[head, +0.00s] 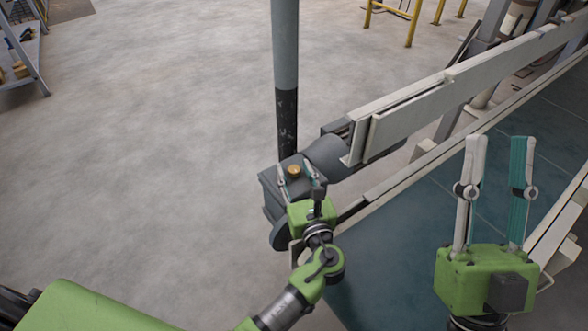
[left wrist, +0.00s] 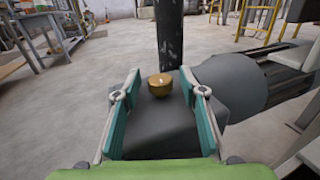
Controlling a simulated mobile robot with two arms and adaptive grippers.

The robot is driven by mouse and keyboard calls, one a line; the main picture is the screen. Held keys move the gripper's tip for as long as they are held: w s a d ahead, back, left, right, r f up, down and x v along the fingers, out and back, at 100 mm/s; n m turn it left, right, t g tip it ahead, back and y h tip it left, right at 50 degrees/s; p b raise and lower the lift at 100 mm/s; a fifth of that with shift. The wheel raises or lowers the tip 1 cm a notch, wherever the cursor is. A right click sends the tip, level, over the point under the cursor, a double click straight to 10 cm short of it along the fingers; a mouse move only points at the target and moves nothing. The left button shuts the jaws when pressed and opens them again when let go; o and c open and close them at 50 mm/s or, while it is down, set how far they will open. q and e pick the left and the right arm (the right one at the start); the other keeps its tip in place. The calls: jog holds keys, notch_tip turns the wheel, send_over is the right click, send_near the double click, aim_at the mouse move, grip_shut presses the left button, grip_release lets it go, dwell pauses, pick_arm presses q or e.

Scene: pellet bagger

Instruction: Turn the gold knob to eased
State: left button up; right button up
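The gold knob (head: 294,170) sits on top of a dark grey gearbox housing (head: 268,182) at the end of the conveyor. In the left wrist view the gold knob (left wrist: 160,85) stands between and just beyond my left gripper's fingertips, which are apart on either side of it. My left gripper (head: 296,174) is open and does not visibly touch the knob. A mark on the knob's top is too small to read. My right gripper (head: 502,140) is open and empty above the belt at the right.
A grey and black post (head: 286,90) stands behind the housing. A grey motor (head: 328,157) and a pale conveyor rail (head: 430,105) lie to its right. The dark belt (head: 400,240) is below the rail. Open concrete floor (head: 150,130) lies at the left.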

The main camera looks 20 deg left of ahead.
pick_arm(q)
jog(key=v, duration=1.1)
